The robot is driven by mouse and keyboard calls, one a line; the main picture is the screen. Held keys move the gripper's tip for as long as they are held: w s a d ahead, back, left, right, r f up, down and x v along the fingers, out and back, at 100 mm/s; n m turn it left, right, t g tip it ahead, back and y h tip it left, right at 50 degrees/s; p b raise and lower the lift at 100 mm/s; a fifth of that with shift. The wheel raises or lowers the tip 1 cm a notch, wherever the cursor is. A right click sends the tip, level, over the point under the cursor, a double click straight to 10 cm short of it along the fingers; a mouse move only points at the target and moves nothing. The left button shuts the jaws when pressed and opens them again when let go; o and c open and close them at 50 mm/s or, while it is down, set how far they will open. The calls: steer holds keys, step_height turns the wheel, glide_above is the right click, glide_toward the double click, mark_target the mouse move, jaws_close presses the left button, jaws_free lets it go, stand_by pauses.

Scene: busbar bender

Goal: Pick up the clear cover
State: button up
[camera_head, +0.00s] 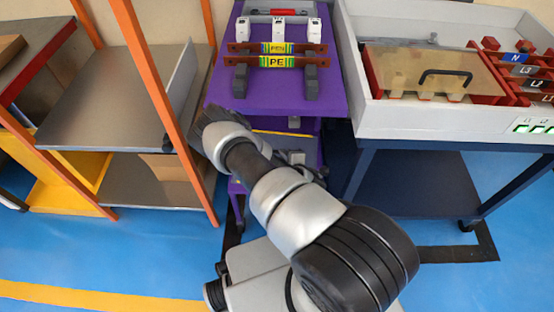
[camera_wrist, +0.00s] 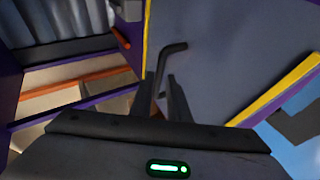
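The clear cover (camera_head: 408,72) is a tan-tinted see-through panel with a black handle (camera_head: 446,76). It lies in the white open box at the upper right of the head view, over pale blocks. My gripper (camera_head: 203,121) is far to the left of it, low beside the left edge of the purple cart, mostly hidden by my wrist. In the wrist view my gripper (camera_wrist: 164,84) has its two fingers apart. A dark bent bar (camera_wrist: 168,56) shows between and beyond them; I cannot tell whether they touch it. The clear cover is not identifiable there.
The purple cart (camera_head: 222,78) carries red bars with PEN and PE labels. The white box (camera_head: 404,118) stands on a dark blue cart (camera_head: 420,183), with red bars at its right. An orange-posted shelf (camera_head: 158,80) stands close left of my gripper. Blue floor is open in front.

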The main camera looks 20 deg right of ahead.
steer(key=x, duration=0.1)
steer(key=b+x, duration=0.1)
steer(key=x, duration=0.2)
steer(key=shift+w+d+f+b, duration=0.15)
steer(key=shift+d+b, duration=0.1)
steer(key=shift+b, duration=0.05)
jaws_close()
steer(key=shift+w, duration=0.1)
